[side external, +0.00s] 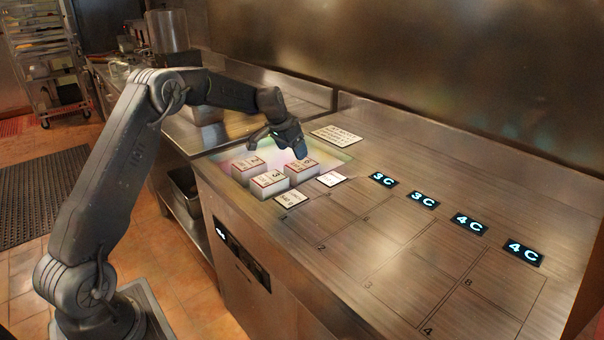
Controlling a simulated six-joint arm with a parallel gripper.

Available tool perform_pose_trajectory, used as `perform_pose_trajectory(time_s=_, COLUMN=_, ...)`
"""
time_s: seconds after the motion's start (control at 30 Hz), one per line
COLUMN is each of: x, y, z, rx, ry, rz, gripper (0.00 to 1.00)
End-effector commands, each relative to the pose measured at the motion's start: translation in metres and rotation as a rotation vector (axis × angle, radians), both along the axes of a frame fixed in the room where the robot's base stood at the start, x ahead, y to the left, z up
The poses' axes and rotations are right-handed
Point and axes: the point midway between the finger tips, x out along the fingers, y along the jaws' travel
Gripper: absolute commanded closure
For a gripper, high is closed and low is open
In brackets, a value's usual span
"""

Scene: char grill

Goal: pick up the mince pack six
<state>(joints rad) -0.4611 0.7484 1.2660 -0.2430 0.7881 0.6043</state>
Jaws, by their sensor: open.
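Several white packs with red-edged printed labels sit close together in a lit, shallow recess at the counter's left end. The right pack (301,170) has a number that is partly readable and looks like 6, but I cannot be certain. The front pack (270,185) reads 3, and the back left pack (248,168) seems to read 2. My gripper (280,147) is open and empty, just above and behind the packs. One finger is close over the back of the right pack. I cannot tell whether it touches.
Small white cards (292,198) lie by the recess, and a larger printed card (336,135) lies behind it. Lit displays (383,180) reading 3C and 4C line the counter (400,240) beside outlined numbered areas, which are empty. A steel back wall (430,70) rises behind.

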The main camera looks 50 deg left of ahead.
Motion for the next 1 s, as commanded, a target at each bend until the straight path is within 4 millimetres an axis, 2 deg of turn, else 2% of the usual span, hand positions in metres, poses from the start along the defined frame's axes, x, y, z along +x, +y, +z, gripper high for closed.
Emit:
perform_pose_trajectory(time_s=0.1, x=0.008, y=0.000, z=-0.021, rx=-0.001, ry=0.002, rz=0.000, gripper=0.23)
perform_pose_trajectory(time_s=0.43, x=0.020, y=-0.001, z=-0.046, rx=-0.001, ry=0.000, rz=0.000, gripper=0.23)
perform_pose_trajectory(time_s=0.7, x=0.036, y=-0.003, z=-0.080, rx=0.000, ry=0.000, rz=0.000, gripper=0.23)
perform_pose_trajectory(time_s=1.0, x=0.038, y=-0.002, z=-0.085, rx=0.000, ry=-0.002, rz=0.000, gripper=0.23)
